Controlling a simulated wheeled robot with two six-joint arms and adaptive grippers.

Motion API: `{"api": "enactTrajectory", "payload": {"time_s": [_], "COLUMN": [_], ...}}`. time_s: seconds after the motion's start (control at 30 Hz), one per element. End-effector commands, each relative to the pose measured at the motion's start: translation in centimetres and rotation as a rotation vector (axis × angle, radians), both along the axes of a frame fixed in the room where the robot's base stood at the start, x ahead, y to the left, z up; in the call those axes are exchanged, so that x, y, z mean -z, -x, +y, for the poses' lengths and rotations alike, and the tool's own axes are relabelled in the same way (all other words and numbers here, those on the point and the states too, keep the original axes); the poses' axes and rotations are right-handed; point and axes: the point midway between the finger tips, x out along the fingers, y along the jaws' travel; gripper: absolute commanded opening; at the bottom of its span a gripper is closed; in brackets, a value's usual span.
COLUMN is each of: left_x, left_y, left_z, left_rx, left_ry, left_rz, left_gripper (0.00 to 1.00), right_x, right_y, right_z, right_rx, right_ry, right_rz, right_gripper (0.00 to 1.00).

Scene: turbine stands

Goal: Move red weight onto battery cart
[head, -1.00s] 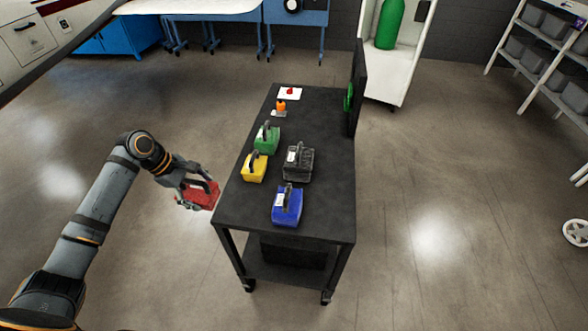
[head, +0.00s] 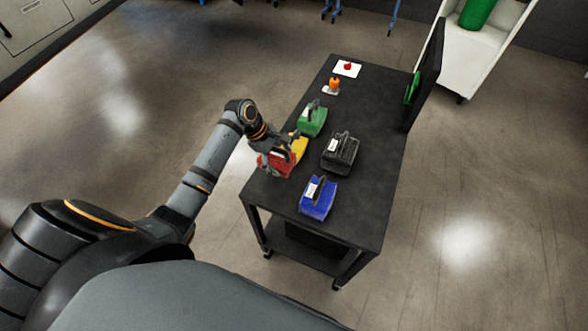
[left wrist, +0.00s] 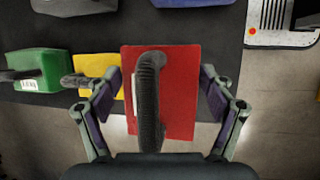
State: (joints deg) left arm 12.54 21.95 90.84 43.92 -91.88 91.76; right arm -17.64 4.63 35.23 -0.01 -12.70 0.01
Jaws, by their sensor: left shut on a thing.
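The red weight (head: 277,165), a block with a dark handle, is held by my left gripper (head: 276,148). In the left wrist view, the red weight (left wrist: 178,92) lies between the two fingers (left wrist: 160,108), with its dark handle running down the middle. It is over the left edge of the black cart (head: 374,210), just in front of the yellow weight (head: 299,147), which it partly hides. I cannot tell whether it touches the cart top. My right gripper is not in view.
On the cart stand a green weight (head: 313,121), a black weight (head: 340,152) and a blue weight (head: 318,198). An orange item (head: 333,85) and a red item on a white card (head: 347,68) are at the far end. A dark upright panel (head: 427,75) stands at the right edge.

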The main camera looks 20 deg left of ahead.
Motion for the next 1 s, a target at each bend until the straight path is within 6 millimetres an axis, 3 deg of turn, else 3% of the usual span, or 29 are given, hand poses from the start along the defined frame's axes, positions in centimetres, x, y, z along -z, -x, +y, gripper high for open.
{"api": "enactTrajectory", "payload": {"time_s": [0.1, 0.2, 0.43, 0.67, 0.93, 0.97, 1.0], "left_x": [1.9, 2.9, 3.8, 7.0, 7.3, 7.4, 7.4], "left_y": [-0.3, -0.5, -0.7, -0.7, -0.7, -0.6, -0.6], "left_z": [-1.7, -2.4, -3.1, -3.4, -3.3, -3.3, -3.3], "left_rx": [0.001, 0.000, 0.001, 0.001, 0.001, 0.001, 0.001], "left_ry": [0.004, 0.001, 0.003, -0.001, -0.001, -0.001, -0.001], "left_rz": [0.002, 0.000, 0.000, 0.001, -0.002, 0.001, 0.001], "left_gripper": [0.25, 0.25, 0.25, 0.25, 0.25, 0.83, 0.88], "right_x": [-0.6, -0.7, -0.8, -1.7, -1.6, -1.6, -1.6], "right_y": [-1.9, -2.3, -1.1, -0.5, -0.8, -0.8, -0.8], "right_z": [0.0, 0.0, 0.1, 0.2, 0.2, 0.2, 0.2], "right_rx": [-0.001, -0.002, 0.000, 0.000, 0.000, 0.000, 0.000], "right_ry": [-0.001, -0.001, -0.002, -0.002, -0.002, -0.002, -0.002], "right_rz": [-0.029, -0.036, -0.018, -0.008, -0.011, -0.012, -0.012], "right_gripper": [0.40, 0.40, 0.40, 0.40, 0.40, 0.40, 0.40]}}
